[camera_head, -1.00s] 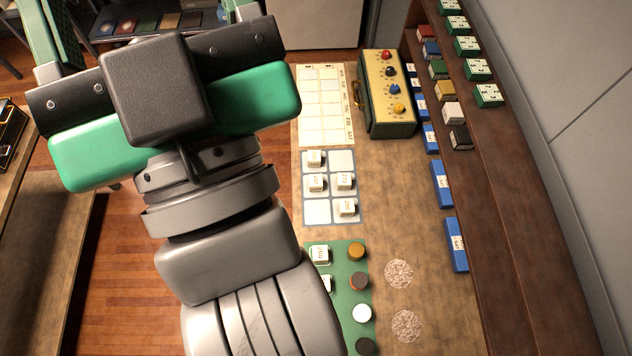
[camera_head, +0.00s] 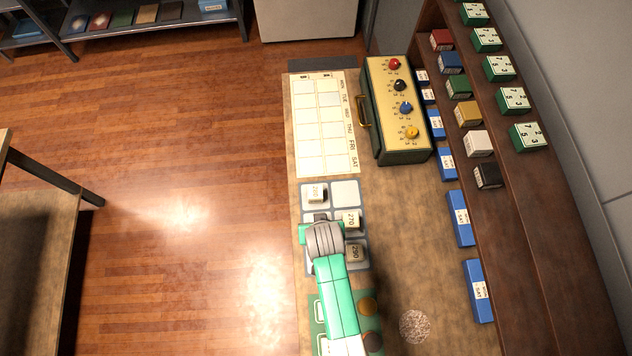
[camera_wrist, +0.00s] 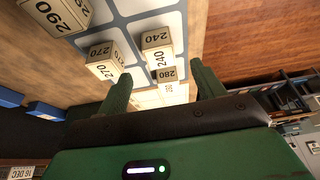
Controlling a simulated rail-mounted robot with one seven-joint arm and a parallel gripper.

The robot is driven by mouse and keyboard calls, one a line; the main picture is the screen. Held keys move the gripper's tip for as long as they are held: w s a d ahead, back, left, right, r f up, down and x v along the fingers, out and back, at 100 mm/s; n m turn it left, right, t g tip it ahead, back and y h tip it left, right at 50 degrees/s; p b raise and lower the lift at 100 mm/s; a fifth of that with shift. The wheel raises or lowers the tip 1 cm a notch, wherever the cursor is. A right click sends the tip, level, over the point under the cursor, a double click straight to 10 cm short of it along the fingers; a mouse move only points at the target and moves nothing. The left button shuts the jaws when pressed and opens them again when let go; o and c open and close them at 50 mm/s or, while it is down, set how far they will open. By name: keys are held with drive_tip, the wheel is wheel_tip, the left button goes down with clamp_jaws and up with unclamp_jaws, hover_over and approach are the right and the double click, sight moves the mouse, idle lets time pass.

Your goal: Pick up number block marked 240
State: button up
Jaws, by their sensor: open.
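The cream block marked 240 (camera_wrist: 158,50) shows in the wrist view on a white grid square, in the gap beyond my fingertips. My gripper (camera_wrist: 161,72) is open, with one green finger to each side of this gap and nothing held. In the head view my gripper (camera_head: 320,222) is over the left column of the grid mat (camera_head: 345,190) and hides the 240 block. The block marked 280 (camera_wrist: 167,75) is just behind the 240 block in the wrist view.
The block marked 270 (camera_wrist: 103,60) stands close beside the 240 block, and the block marked 290 (camera_wrist: 58,14) is farther off. A yellow-faced knob box (camera_head: 393,100) stands behind, at right. A shelf (camera_head: 520,200) with coloured boxes runs along the right side.

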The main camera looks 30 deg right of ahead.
drive_tip(key=shift+x, duration=1.05)
drive_tip(key=shift+b+x, duration=0.4)
drive_tip(key=shift+x, duration=2.35)
drive_tip(key=shift+c, duration=0.2)
drive_tip(key=c, duration=1)
